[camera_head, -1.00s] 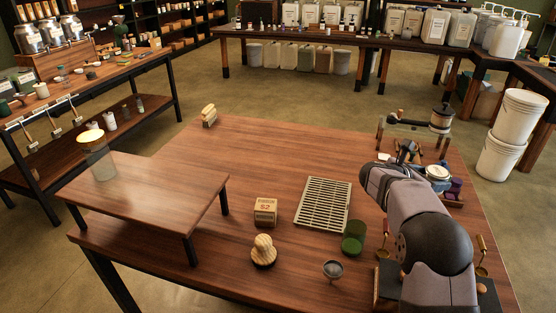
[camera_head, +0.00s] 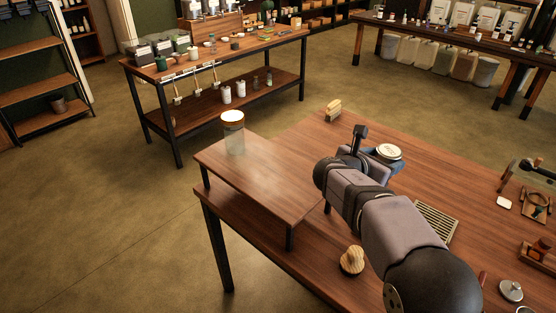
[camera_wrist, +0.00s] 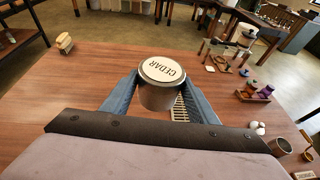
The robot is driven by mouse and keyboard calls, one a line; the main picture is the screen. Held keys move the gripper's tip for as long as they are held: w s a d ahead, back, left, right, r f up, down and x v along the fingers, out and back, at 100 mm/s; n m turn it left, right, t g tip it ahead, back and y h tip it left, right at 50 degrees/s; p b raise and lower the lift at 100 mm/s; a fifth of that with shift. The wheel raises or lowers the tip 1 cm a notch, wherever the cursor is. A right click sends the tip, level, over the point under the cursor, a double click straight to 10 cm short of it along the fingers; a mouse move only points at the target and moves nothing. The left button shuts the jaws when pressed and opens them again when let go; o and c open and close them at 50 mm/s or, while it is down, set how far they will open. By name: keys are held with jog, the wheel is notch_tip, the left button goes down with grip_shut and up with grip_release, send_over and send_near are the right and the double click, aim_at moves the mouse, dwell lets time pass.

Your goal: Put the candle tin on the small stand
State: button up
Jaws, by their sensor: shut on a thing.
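The candle tin (camera_head: 389,152) has a pale round lid and a dark rim. In the wrist view the tin (camera_wrist: 160,97) looks grey-silver and its lid reads CEDAR. My gripper (camera_head: 376,160) is shut on it, with a blue finger on either side, and holds it upright above the table. The small stand (camera_head: 262,182) is a low wooden platform on black legs at the table's left end. My gripper is to the right of the stand, apart from it. My arm hides part of the table.
A wooden brush (camera_head: 333,110) lies at the table's far edge. A wooden knob (camera_head: 352,261) and a slatted grate (camera_head: 437,220) are nearer.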

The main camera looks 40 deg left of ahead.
jog(key=s+a+r+n+g+y+p, duration=0.1)
jog(key=s+a+n+y, duration=0.25)
jog(key=s+a, duration=0.4)
jog(key=s+a+r+n+g+y+p, duration=0.1)
jog(key=s+a+n+y, duration=0.3)
jog(key=a, duration=0.6)
jog(key=shift+m+y, duration=0.25)
jog(key=shift+m, duration=0.1)
jog(key=shift+s+a+f, duration=0.1)
jog(key=shift+f, duration=2.55)
jog(key=shift+a+f, duration=0.1)
jog(key=shift+f, duration=2.5)
jog(key=shift+f, duration=0.15)
jog(key=o, duration=1.1)
jog(key=shift+o, duration=0.2)
jog(key=b+v, duration=0.2)
jog(key=v, duration=1)
jog(key=shift+s+b, duration=0.1)
jog(key=shift+b, duration=0.3)
